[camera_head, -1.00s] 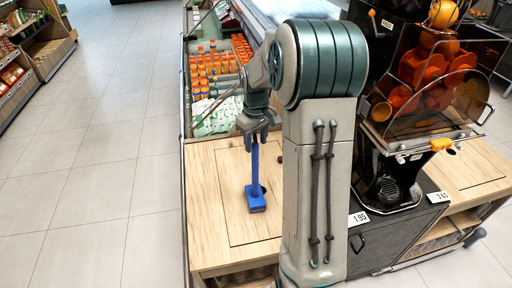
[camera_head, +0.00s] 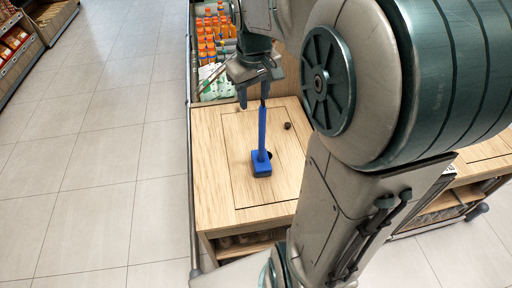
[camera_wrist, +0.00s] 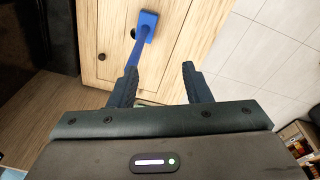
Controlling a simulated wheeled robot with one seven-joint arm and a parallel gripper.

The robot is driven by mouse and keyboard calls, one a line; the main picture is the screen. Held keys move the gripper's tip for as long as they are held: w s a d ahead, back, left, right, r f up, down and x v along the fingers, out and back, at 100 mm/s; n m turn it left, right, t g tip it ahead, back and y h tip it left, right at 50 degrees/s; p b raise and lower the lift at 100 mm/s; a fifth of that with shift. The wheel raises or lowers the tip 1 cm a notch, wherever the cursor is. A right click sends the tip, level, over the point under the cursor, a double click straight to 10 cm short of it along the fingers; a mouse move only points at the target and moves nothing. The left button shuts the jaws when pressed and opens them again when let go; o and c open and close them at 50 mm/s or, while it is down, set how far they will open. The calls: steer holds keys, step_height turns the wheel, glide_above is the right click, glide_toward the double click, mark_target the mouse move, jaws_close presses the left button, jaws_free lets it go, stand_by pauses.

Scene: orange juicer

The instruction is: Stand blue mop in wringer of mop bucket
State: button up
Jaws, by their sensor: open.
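The blue mop (camera_head: 262,138) stands upright on the wooden cabinet top, its blue block-shaped foot down and its handle up. It also shows in the wrist view (camera_wrist: 145,28), where its handle runs down behind my left-hand finger. My gripper (camera_head: 254,99) is open, fingers pointing down, just at the top of the handle. In the wrist view my gripper (camera_wrist: 160,69) has its fingers spread, with a bit of blue showing near their base. I cannot tell whether a finger touches the handle. No mop bucket or wringer can be made out.
The wooden cabinet top (camera_head: 215,180) has a dark hole beside the mop's foot and a small dark knob (camera_head: 287,125). Orange bottles (camera_head: 208,40) stand in a cooler behind. Open tiled floor (camera_head: 90,180) lies to the left. My arm covers much of the right side.

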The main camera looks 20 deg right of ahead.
steer(key=s+a+f+m+t, duration=0.1)
steer(key=s+a, duration=0.1)
steer(key=s, duration=0.5)
steer(key=s+a+f+m+t, duration=0.1)
steer(key=s+a+f, duration=0.1)
steer(key=s, duration=0.5)
steer(key=shift+s+a+f+y, duration=0.15)
steer(key=shift+s+a+y, duration=0.15)
steer(key=shift+a, duration=0.45)
steer(key=shift+c, duration=0.8)
